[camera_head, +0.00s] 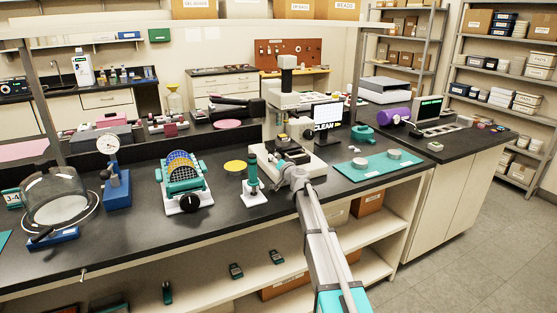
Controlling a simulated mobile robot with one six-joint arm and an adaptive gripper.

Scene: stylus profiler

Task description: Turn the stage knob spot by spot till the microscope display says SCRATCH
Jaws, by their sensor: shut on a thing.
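The microscope (281,101) is a pale upright instrument on a wide light base, on the dark bench right of centre. Its display (327,115), a dark-framed screen just to the right, says CLEAN. My arm reaches up from the lower right. My gripper (287,171) is at the front of the microscope's base and is shut at the stage knob. The knob itself is hidden behind my gripper and wrist, so its turned position does not show. The stage (287,145) above it is small in this view.
A small teal-and-white instrument (252,185) stands close left of my gripper. A teal mat (366,166) with grey round pieces lies to the right. A drum device (183,180) and a dial gauge stand (116,180) are farther left. The bench's front edge runs below my arm.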

